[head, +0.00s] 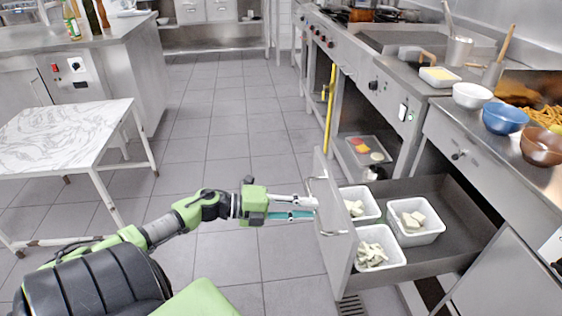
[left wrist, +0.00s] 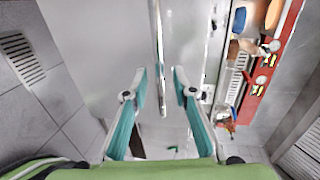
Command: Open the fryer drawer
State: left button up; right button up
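The fryer drawer (head: 450,200) is pulled well out from under the counter at the right. Its upright steel front panel (head: 337,245) faces left and carries a bar handle (head: 318,190). White tubs of pale food sit inside. My left gripper (head: 314,208) is at the handle, in front of the panel. In the left wrist view, its two teal-padded fingers (left wrist: 160,82) are apart, with the handle bar (left wrist: 161,60) showing between their tips; neither finger visibly touches it. My right gripper is not in view.
A marble-topped table (head: 65,135) stands at the left. Tiled floor (head: 225,130) is clear between it and the counters. A slanted steel panel (head: 505,280) is at the lower right. Bowls, including a blue one (head: 505,118), stand on the right counter.

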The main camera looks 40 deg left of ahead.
pick_arm(q)
jog(key=v, duration=0.9)
jog(key=shift+f, duration=0.1)
